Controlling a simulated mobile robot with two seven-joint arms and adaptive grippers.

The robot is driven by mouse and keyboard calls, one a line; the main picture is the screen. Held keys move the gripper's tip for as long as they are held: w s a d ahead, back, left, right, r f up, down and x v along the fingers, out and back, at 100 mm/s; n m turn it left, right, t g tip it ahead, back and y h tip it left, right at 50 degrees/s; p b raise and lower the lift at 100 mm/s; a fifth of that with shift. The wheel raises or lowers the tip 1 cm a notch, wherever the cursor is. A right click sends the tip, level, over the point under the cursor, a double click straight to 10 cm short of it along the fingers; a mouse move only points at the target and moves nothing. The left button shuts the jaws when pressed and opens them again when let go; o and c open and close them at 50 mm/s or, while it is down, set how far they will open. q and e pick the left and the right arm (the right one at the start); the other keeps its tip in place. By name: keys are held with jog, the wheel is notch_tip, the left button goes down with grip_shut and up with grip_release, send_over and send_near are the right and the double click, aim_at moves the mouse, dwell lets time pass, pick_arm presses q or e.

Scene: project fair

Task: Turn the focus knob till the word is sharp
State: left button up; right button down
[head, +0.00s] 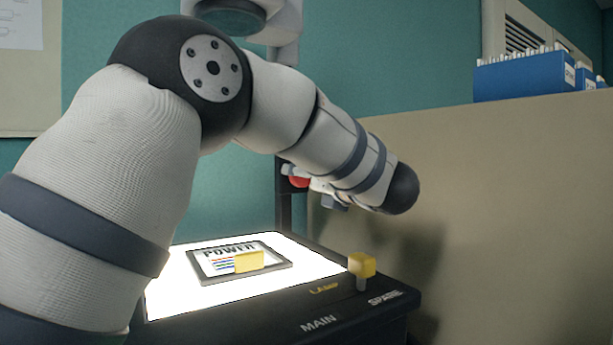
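A red knob (299,182), likely the focus knob, shows in part beside the dark upright post (284,215) of an overhead projector. My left arm crosses the picture from the left and bends back at its wrist. My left gripper (304,184) is at the red knob, with light grey finger parts beside it. The wrist hides much of the gripper, so its grip is unclear. A framed slide reading POWER (228,252) lies on the projector's bright stage (185,296). The projected word is not in view. My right gripper is out of view.
The projector head (275,22) hangs at the top, partly hidden by my arm. A yellow switch (361,265) stands on the front edge by LAMP, MAIN and SPARE labels. A beige partition (520,220) stands close on the right, with blue file boxes (525,77) above.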

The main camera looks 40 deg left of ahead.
pick_arm(q)
jog(key=shift+w+a, duration=0.2)
jog(key=shift+a, duration=0.35)
jog(key=c, duration=1.2)
jog(key=shift+o, duration=0.2)
jog(key=m+p, duration=0.2)
jog(key=m, duration=0.3)
jog(key=shift+m+p, duration=0.3)
jog(key=shift+p, duration=0.1)
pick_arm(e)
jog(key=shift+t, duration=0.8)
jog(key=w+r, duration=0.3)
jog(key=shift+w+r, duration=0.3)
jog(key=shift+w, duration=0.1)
pick_arm(q)
jog(key=o, duration=1.2)
jog(key=shift+c, duration=0.2)
